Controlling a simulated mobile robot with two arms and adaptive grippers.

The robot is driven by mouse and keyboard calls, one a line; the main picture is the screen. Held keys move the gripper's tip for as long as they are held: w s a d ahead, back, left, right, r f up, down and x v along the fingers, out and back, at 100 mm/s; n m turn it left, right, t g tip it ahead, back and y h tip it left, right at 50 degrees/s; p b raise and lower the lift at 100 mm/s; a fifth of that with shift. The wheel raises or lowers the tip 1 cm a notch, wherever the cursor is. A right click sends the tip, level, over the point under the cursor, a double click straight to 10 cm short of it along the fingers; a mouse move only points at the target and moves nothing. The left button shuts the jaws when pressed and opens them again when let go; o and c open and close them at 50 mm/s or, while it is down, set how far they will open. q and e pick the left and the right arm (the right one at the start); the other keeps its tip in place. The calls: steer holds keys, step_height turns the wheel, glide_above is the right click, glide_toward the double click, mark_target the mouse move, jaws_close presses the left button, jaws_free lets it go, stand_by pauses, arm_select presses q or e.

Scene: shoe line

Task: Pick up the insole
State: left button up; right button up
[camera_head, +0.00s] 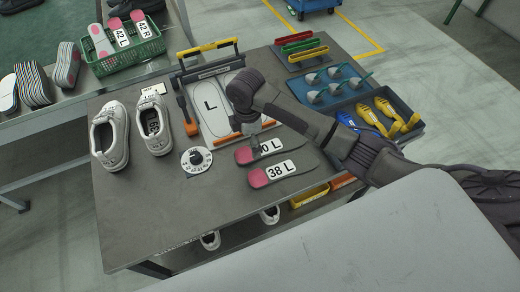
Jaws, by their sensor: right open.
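Two insoles with pink heels lie on the grey table in the head view. The nearer is the insole marked 38 L (258,178). Behind it lies another insole (244,155), its label partly hidden so that only "0 L" shows. My right gripper (255,146) points down over this farther insole and covers part of its label. The gripper is open, with nothing seen held in it. The picture is too small to tell whether its fingertips touch the insole. My left gripper is not in view.
A board marked L (210,104) with an orange-handled clamp lies behind. A green basket (130,55) holds 42 insoles. The table's front left is clear.

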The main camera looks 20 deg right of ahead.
mark_target(249, 153)
steer(key=shift+f+p, duration=0.35)
steer(key=shift+f, duration=2.6)
steer(key=c, duration=1.1)
steer(key=shift+w+r, duration=0.1)
steer(key=shift+r, duration=0.05)
steer(key=shift+c, duration=0.2)
